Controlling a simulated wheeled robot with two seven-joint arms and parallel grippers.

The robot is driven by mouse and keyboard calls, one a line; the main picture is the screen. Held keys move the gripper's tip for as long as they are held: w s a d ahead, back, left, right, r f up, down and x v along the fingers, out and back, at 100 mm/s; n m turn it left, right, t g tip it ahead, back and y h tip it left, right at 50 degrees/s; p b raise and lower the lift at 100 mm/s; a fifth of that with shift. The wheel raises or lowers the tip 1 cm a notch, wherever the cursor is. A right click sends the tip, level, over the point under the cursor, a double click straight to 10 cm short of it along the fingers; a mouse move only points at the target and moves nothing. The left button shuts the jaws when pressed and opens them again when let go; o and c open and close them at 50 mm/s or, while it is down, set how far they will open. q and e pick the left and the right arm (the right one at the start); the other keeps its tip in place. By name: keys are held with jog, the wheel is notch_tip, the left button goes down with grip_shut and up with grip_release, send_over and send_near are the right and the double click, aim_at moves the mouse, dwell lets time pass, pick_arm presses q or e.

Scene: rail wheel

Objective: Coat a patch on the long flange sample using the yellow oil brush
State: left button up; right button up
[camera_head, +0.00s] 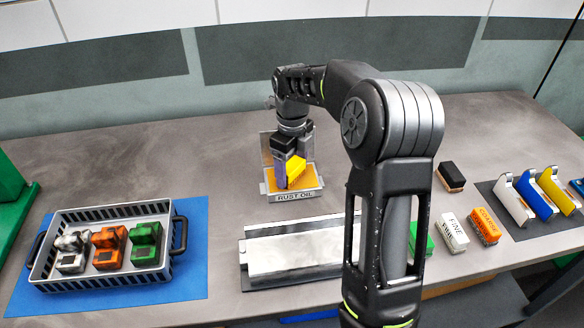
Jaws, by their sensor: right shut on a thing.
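My right gripper (287,172) is shut on the yellow oil brush (297,167), which shows as a yellow block between and beside the dark fingers. The brush is over the tray labelled RUST OIL (312,193), which has an orange-yellow inside and a raised back. Whether the brush touches the oil I cannot tell. The long flange sample (290,254), a pale metal piece with a raised back edge, lies in a dark holder in front of the oil tray. My right arm hides its right end. My left gripper is not in view.
A grey basket (62,216) with silver, orange and green parts stands on a blue mat (194,245) at left. Right of my arm are a green block, a white FINE block (454,232), an orange COARSE block (484,226), a black-brown block (451,176) and several coloured handled pieces (534,196).

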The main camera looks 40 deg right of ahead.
aim_at(288, 166)
jog(key=shift+r+p, duration=2.9)
jog(key=shift+r, duration=0.6)
